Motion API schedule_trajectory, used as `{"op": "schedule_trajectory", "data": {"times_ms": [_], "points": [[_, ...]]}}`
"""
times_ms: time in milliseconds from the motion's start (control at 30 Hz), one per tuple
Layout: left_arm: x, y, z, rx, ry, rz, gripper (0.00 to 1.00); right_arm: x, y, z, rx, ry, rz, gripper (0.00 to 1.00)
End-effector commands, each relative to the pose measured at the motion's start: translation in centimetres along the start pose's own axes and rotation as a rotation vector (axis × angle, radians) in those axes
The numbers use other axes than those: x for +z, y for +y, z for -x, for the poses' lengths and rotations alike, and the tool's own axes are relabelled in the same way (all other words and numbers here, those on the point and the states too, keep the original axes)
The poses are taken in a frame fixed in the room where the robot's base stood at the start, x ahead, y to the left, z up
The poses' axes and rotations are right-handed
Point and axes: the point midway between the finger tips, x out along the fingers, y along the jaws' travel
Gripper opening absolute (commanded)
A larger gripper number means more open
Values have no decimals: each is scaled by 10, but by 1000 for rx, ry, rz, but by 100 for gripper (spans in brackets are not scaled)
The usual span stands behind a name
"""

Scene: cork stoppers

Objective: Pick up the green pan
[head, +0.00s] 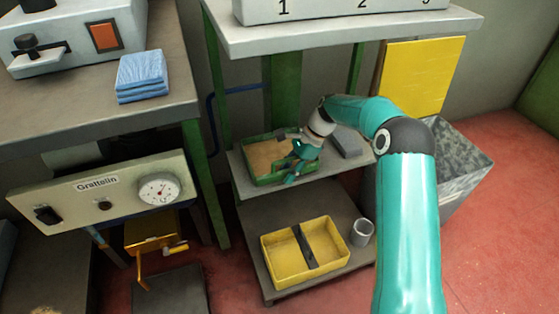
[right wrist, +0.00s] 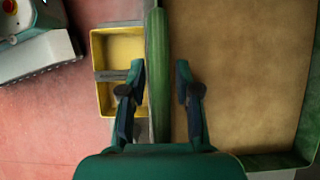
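The green pan (head: 266,181) sits on the middle shelf of the rack, a rectangular pan with a flat brown inside. My right gripper (head: 292,171) is at the pan's right side. In the right wrist view the gripper (right wrist: 161,80) is open, with one finger on each side of the pan's green rim (right wrist: 158,60). A small gap shows between the rim and each finger, so it does not look clamped. How deep the fingertips sit along the rim is hard to tell. My left gripper is not in view.
A grey block (head: 347,142) lies on the same shelf to the right. The lower shelf holds a yellow divided tray (head: 284,278) and a grey cup (head: 361,232). A numbered top shelf (head: 345,38) hangs above. A grey bin (head: 462,165) stands at the right.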

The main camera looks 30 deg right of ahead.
Motion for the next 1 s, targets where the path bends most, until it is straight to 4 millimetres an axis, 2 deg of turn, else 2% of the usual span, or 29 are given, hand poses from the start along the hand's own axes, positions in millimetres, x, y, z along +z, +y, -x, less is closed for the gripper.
{"op": "schedule_trajectory", "data": {"times_ms": [133,333,767,867,1000], "points": [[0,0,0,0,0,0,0,0,0,0,2,0,0,32],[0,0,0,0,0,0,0,0,0,0,2,0,0,0],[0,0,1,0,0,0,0,1,0,1,0,0,1,0],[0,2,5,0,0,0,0,4,0,7,-1,0,1,0],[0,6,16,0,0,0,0,14,0,25,-3,0,2,0]]}}
